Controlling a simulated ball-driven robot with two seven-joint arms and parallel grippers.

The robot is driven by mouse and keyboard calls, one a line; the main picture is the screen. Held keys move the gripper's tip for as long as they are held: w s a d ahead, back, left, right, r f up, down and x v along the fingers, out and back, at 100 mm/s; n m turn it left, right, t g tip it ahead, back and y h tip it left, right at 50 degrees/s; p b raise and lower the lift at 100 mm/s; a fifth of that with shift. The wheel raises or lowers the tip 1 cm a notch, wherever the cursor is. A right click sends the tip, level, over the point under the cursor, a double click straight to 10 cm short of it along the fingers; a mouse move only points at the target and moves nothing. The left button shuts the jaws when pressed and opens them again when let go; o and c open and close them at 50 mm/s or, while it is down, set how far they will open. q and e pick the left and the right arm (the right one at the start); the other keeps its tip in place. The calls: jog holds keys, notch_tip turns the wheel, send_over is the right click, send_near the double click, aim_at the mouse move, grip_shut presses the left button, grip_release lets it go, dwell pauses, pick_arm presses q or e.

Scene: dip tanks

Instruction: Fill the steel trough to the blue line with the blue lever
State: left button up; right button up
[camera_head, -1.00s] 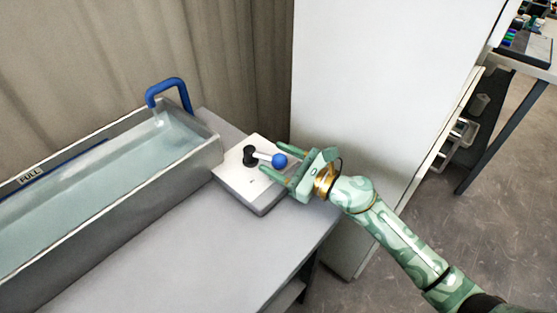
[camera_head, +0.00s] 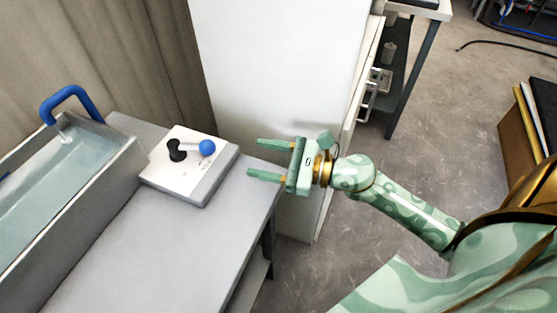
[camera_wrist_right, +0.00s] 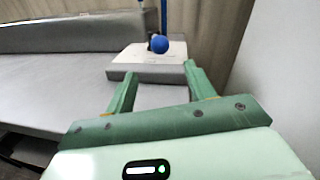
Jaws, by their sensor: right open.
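The blue lever, a dark pivot with a pale rod and blue ball (camera_head: 207,148), leans to the right on its white control box (camera_head: 205,185). The ball also shows in the right wrist view (camera_wrist_right: 159,45). The steel trough (camera_head: 95,205) at the left holds pale water (camera_head: 55,185). The blue spout (camera_head: 72,93) hangs over its far end, with a whitish patch below the mouth that looks like running water. Only a scrap of the blue line shows at the left edge, so the level against it is unclear. My right gripper (camera_head: 254,158) is open and empty, right of the box and apart from the lever.
The grey bench (camera_head: 170,255) carries the trough and box; its right edge lies under my right gripper. A white cabinet (camera_head: 270,70) stands behind. A curtain (camera_head: 150,50) hangs at the back left. The bench in front of the box is clear.

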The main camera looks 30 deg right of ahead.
jog(key=shift+v, duration=1.55)
